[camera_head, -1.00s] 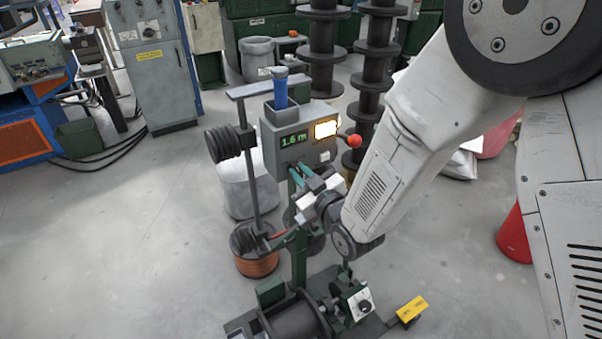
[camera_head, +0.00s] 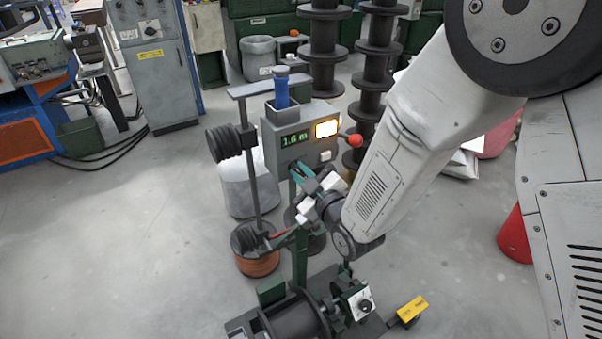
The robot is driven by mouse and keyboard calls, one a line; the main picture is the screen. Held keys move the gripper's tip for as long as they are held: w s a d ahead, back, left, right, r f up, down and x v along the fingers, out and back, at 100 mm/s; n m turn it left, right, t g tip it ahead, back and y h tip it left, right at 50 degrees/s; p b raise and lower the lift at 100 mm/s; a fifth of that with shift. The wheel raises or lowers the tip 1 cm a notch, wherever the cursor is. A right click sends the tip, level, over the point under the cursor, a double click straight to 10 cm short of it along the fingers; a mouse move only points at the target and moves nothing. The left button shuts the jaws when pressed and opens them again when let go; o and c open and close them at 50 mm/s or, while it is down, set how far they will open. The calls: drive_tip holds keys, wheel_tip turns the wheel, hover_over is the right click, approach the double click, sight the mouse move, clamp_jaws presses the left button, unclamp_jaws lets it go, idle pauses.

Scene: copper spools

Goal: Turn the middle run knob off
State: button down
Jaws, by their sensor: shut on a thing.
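A grey control box (camera_head: 300,135) on a green post has a green display reading 1.6 m, a lit pale panel and a red ball-ended lever (camera_head: 355,141). My gripper (camera_head: 297,171) reaches from the right to the lower left front of this box. Its teal fingertips are closed together against that face, on a small part taken to be the run knob. The fingers hide this knob, so its pointer position cannot be read. Another black knob (camera_head: 364,305) shows on a small white-faced box low on the machine base, clear of my gripper.
A wire guide stand (camera_head: 252,180) and a copper spool (camera_head: 257,263) stand left of the post. A dark drum (camera_head: 297,318) and a yellow pedal (camera_head: 411,308) lie below. Black spool stacks (camera_head: 320,45) stand behind. The floor at left is clear.

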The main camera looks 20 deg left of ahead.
drive_tip(key=c, duration=1.4)
unclamp_jaws()
drive_tip(key=shift+c, duration=0.2)
drive_tip(key=v, duration=0.7)
drive_tip(key=shift+s+d, duration=0.2)
drive_tip(key=shift+d, duration=0.1)
